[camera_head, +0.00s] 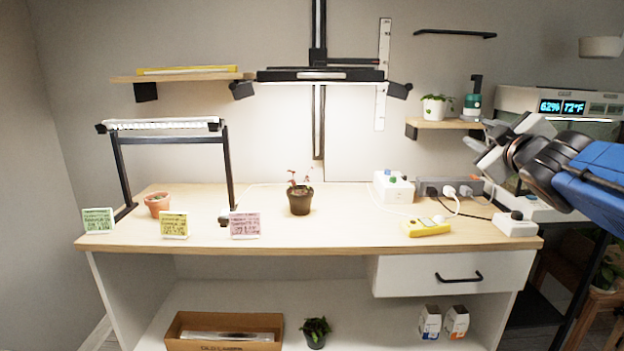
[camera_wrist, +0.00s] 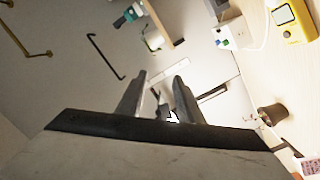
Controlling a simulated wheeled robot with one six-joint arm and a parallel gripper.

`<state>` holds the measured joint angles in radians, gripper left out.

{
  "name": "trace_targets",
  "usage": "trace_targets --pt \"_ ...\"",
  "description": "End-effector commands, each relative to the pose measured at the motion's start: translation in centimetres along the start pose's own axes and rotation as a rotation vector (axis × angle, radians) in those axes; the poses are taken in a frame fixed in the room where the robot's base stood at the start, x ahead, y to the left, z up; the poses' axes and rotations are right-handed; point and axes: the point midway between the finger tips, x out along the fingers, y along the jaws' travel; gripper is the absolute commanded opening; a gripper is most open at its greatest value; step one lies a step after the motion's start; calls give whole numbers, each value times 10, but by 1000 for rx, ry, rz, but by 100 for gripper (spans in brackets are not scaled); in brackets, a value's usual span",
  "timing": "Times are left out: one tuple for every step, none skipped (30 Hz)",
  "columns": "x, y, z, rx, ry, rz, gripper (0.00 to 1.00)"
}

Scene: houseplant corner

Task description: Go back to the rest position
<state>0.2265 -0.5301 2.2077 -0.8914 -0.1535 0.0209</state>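My gripper (camera_head: 482,135) is raised in the air at the right of the head view, above the right end of the workbench and in front of the wall shelf side. Its arm comes in from the right edge. In the wrist view its two fingers (camera_wrist: 160,84) stand apart with a gap between them. I see nothing held; the background shows through the gap. The workbench (camera_head: 330,230) is below and clear of the gripper.
On the bench stand a brown potted plant (camera_head: 300,201), a terracotta pot (camera_head: 157,204), a yellow meter (camera_head: 427,228), a power strip (camera_head: 447,187) and several cards. A display unit (camera_head: 562,104) is close behind my arm. The bench's front middle is clear.

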Motion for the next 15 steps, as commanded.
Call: trace_targets --pt "-10 -12 17 57 -63 -8 33" --pt "-16 -20 28 93 -106 -15 33" --pt "-25 -32 44 143 -166 -27 33" --pt "-33 -41 55 178 -209 -38 33" --pt "-41 -52 67 213 -254 -52 33" --pt "-52 -67 82 261 -314 -72 33" --pt "-61 -79 92 294 -358 -90 33" --pt "-70 -92 103 327 -402 -110 33" --pt "-84 -109 116 369 -459 -137 33" --pt "-94 -121 124 398 -499 -159 33" --pt "-104 -135 132 425 -541 -183 33" --pt "-118 -152 142 462 -593 -215 33" --pt "-130 -165 148 487 -633 -241 33" --pt "-141 -179 154 512 -672 -269 33" --pt "-157 -196 162 542 -722 -305 33"
